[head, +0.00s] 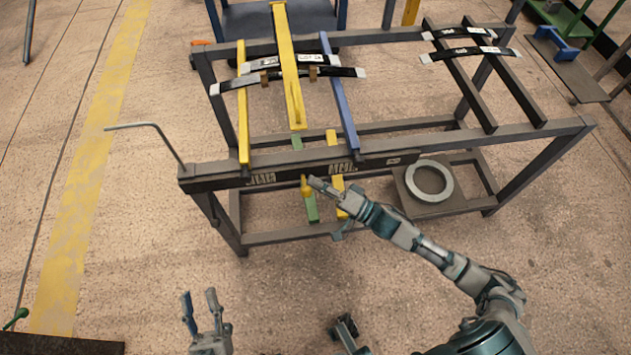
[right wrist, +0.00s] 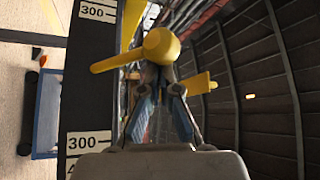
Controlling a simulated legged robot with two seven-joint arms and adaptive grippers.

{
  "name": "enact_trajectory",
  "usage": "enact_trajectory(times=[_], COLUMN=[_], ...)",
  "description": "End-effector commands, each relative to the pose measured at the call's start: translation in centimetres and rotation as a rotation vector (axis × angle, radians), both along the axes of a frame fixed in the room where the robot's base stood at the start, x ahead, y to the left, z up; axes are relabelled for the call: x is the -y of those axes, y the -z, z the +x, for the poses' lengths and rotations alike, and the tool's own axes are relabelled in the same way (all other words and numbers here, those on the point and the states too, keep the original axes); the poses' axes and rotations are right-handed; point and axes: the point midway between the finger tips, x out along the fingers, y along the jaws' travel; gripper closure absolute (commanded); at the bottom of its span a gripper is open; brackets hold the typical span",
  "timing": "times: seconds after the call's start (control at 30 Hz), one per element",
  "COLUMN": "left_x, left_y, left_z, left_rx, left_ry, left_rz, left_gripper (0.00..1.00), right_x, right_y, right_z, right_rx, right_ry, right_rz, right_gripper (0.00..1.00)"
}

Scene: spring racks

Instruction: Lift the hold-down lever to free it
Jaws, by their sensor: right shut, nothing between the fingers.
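A long yellow bar (head: 288,70), which looks like the hold-down lever, runs over the dark leaf springs toward the rack's front rail. A small yellow knobbed handle (head: 306,187) shows below that rail; I cannot tell whether it joins the bar. My right gripper (head: 318,184) is beside this handle, fingers shut and empty. In the right wrist view, the yellow round-ended handle (right wrist: 160,46) lies just beyond the tips of my right gripper (right wrist: 159,72); contact is unclear. My left gripper (head: 200,294) is open and empty, low in front of the rack.
The grey rack (head: 440,140) carries leaf springs (head: 325,76) at left and more (head: 470,53) at right. A bent grey rod (head: 150,126) sticks out at its left corner. A metal ring (head: 429,180) lies on the lower shelf.

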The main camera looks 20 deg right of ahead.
Motion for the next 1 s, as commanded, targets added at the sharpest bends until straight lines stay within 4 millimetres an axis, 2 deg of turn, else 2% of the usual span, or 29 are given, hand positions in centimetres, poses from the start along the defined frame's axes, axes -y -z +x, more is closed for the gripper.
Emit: enact_trajectory(times=[0.23,0.47,0.83,1.0], left_x=[0.0,0.1,0.1,0.2], left_y=[0.1,0.4,0.4,1.7], left_z=[0.2,0.6,0.6,1.3], left_rx=[-0.004,-0.039,-0.045,-0.169], left_ry=[0.0,0.001,0.0,0.002], left_rz=[0.001,0.014,0.016,0.055], left_gripper=[0.6,0.6,0.6,0.6], right_x=[-0.1,-0.6,-0.6,-0.5], right_y=[0.0,0.9,0.7,-0.2], right_z=[-0.1,-1.0,-1.0,-0.8], right_rx=[0.003,0.067,0.069,0.072], right_ry=[0.0,0.001,0.001,0.004], right_rz=[-0.001,-0.019,-0.02,-0.019], right_gripper=[1.0,1.0,1.0,1.0])
